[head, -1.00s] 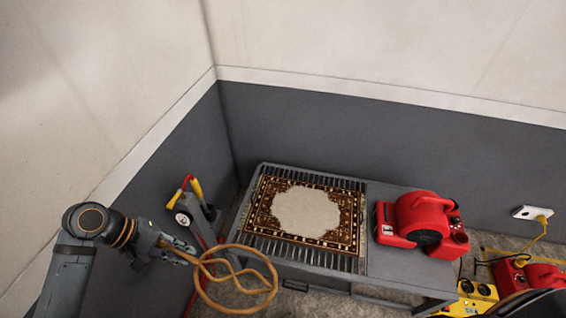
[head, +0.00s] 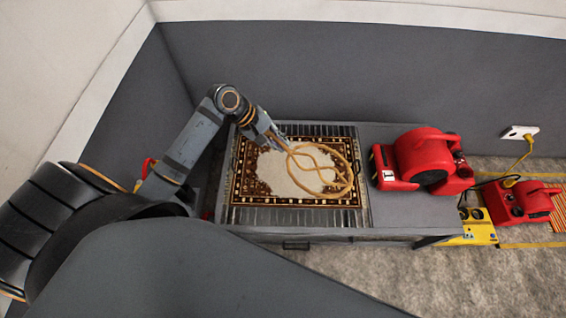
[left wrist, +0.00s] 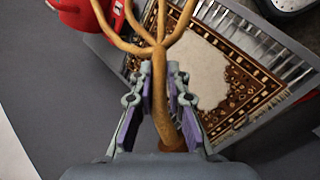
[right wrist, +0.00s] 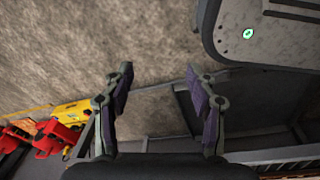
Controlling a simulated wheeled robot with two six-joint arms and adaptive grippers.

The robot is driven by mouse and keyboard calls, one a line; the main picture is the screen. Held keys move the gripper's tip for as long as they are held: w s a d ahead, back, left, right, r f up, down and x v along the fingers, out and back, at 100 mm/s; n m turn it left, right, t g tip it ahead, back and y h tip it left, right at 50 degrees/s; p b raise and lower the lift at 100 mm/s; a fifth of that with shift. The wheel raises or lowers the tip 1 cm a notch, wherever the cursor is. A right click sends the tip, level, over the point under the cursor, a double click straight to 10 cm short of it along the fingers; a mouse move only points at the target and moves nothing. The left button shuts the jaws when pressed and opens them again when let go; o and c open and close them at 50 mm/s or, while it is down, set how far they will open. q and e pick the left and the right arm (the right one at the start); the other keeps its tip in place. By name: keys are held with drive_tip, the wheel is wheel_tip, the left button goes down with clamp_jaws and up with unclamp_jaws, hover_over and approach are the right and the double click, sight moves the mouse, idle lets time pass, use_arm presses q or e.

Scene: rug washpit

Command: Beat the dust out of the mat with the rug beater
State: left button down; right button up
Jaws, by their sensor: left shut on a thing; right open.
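The mat (head: 250,192), brown and cream with a patterned border, lies flat on a slatted grate in the grey table (head: 400,212). It also shows in the left wrist view (left wrist: 200,68). My left gripper (head: 277,140) is shut on the handle of the rug beater (head: 350,172), a looped tan cane tool. The beater's loops are over the right part of the mat; I cannot tell whether they touch it. In the left wrist view the handle (left wrist: 165,110) runs between the purple finger pads. My right gripper (right wrist: 165,90) is open and empty, above the carpeted floor.
A red blower (head: 425,158) stands on the table to the right of the mat. Another red machine (head: 520,203) and a yellow box (head: 478,232) are on the floor further right. A yellow cord runs to the wall outlet (head: 519,131). Walls close in the back and left.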

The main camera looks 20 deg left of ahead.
use_arm(q)
drive_tip(key=w+a+f+n+t+y+b, duration=0.1)
drive_tip(key=w+a+f+n+b, duration=0.1)
drive_tip(key=f+b, duration=0.3)
drive_tip(key=w+a+f+n+t+y+b, duration=0.1)
drive_tip(key=w+f+b, duration=0.4)
drive_tip(key=f, duration=0.8)
drive_tip(key=w+a+f+n+t+b, duration=0.2)
drive_tip(key=w+a+f+t+b, duration=0.1)
drive_tip(key=f+b, duration=0.4)
wheel_tip(320, 180, down, 3)
drive_tip(key=shift+w+n+y, duration=0.3)
drive_tip(key=shift+w+y, duration=0.1)
drive_tip(key=shift+w, duration=0.25)
use_arm(e)
drive_tip(key=w+f, duration=0.3)
drive_tip(key=f, duration=0.5)
drive_tip(key=w+f, duration=0.4)
drive_tip(key=f, duration=0.4)
drive_tip(key=shift+a, duration=0.3)
